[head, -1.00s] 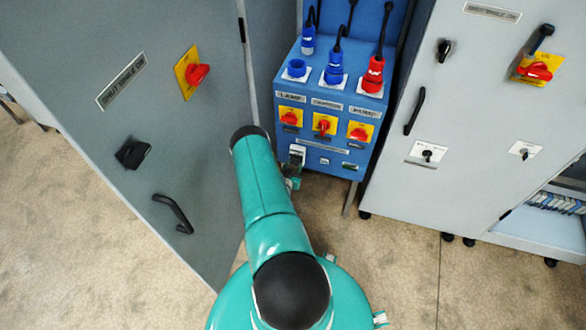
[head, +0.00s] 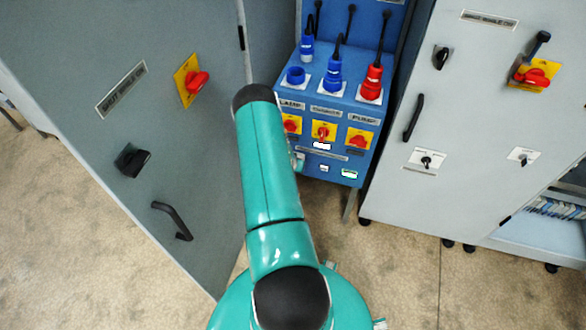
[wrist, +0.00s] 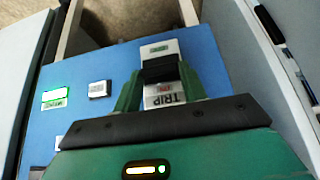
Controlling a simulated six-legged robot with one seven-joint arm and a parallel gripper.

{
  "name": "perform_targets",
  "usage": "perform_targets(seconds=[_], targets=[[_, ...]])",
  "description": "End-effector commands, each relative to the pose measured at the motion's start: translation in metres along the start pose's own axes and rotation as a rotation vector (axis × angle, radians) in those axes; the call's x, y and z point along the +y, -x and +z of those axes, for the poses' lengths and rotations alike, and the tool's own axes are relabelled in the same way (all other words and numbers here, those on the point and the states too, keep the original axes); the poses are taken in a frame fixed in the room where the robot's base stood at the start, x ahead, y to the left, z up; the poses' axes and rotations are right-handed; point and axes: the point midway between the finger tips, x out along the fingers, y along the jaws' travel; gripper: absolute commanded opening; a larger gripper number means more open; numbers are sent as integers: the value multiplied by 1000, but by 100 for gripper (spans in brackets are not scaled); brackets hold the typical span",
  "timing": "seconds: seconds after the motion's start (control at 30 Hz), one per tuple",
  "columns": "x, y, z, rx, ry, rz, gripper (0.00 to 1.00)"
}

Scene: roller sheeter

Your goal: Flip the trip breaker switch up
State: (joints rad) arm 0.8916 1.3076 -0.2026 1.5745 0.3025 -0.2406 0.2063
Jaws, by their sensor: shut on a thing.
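The trip breaker (wrist: 160,48) is a small white unit with a black switch lever (wrist: 160,70) on the blue panel in the wrist view. A white TRIP label (wrist: 163,95) lies beside it. My gripper (wrist: 160,75) has its two green fingers on either side of the lever, shut on it. The fingers hide part of the lever, and I cannot tell its exact position. In the head view my teal arm covers most of the breaker and the gripper.
The blue control box (head: 335,100) carries blue and red plugs and three red-on-yellow switches. A green indicator (head: 349,174) and a white one (head: 322,146) are lit. Grey cabinets stand close on the left (head: 90,60) and right (head: 470,90).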

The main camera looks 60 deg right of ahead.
Motion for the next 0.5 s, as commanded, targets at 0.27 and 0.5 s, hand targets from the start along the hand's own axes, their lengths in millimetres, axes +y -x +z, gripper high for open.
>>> perform_targets(seconds=[0.27, 0.5], targets=[[0, 0, -1, -52, 0, 0, 19], [0, 0, -1, -54, 0, 0, 19]])
